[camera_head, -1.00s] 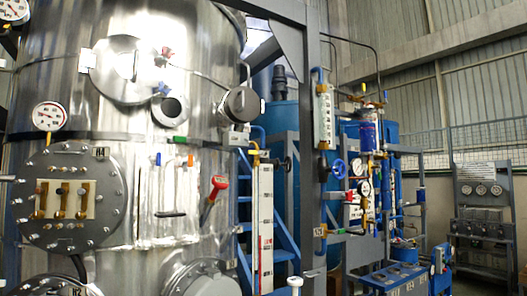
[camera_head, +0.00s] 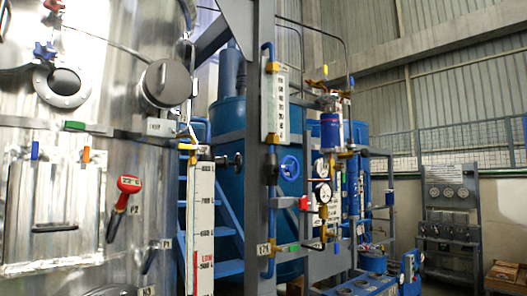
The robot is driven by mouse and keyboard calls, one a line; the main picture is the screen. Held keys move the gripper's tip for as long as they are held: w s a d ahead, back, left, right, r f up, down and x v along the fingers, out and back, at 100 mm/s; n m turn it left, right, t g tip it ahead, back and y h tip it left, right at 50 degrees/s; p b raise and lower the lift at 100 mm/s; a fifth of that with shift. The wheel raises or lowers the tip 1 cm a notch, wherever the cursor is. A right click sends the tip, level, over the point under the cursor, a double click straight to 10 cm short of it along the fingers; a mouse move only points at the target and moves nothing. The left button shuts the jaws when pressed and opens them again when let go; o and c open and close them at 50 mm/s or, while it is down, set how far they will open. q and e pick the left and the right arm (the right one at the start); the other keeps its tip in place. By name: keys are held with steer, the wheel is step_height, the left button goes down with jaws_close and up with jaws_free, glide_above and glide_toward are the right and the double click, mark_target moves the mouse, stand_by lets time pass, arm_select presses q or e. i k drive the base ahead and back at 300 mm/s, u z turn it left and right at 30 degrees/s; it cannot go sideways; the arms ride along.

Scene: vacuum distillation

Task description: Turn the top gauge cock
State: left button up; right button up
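A tall level gauge (camera_head: 200,225) with a white number scale and a red LOW mark stands at the right side of the steel vessel. At its top is a yellow fitting (camera_head: 190,147), with a dark handle (camera_head: 229,160) sticking out to the right. A second, shorter gauge plate (camera_head: 274,108) is upright on the grey frame, with a yellow fitting at its top (camera_head: 272,67) and another at its bottom (camera_head: 271,140). I cannot tell which gauge's top cock the task means. Neither of my grippers shows in the head view.
The steel vessel (camera_head: 80,230) fills the left side, with a red-handled valve (camera_head: 129,186) on its wall. A grey post (camera_head: 262,215) stands right of the tall gauge. A blue handwheel (camera_head: 290,167) and pipework with dial gauges are beyond it. A panel rack (camera_head: 449,210) stands far right.

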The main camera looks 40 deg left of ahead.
mark_target(180, 146)
steer(key=u, duration=0.1)
steer(key=i, duration=1.05)
steer(key=u, duration=0.65)
